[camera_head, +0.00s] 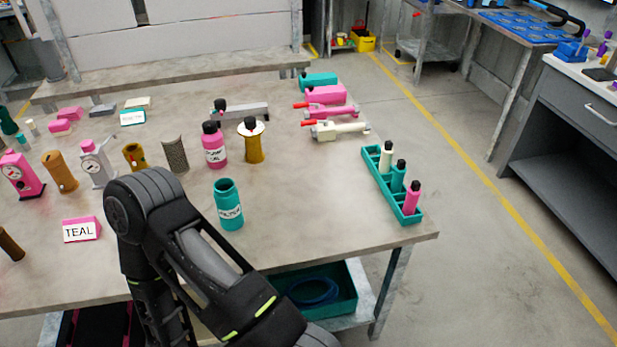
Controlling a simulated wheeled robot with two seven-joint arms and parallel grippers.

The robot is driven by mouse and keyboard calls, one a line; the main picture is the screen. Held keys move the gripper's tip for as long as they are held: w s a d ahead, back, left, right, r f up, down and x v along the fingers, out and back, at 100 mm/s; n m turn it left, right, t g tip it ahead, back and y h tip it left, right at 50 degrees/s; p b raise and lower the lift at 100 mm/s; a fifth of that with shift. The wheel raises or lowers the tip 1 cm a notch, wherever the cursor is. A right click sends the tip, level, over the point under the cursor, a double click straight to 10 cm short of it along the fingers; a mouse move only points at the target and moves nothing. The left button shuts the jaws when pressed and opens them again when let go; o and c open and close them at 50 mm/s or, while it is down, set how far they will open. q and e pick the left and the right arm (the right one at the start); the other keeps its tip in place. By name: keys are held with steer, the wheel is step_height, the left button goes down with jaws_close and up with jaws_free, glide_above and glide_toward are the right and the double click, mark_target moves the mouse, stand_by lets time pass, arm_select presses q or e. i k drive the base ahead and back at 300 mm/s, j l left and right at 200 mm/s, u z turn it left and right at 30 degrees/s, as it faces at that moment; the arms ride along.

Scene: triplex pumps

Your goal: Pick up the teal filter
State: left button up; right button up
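The teal filter (229,212) is an open-topped teal cylinder with a white label that seems to read FILTER. It stands upright on the grey table (310,200), right of the middle and toward the front. One of my black arms bends up in front of the table, with its elbow just left of the filter, and covers part of the tabletop. Neither of my grippers shows in the head view.
A pink bottle (213,146) and a brass cylinder with a white disc (253,145) stand behind the filter. A teal rack (401,207) of small bottles stands at the right edge. The tabletop between filter and rack is clear.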

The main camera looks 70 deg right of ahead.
mark_target(400, 168)
steer(key=z, duration=3)
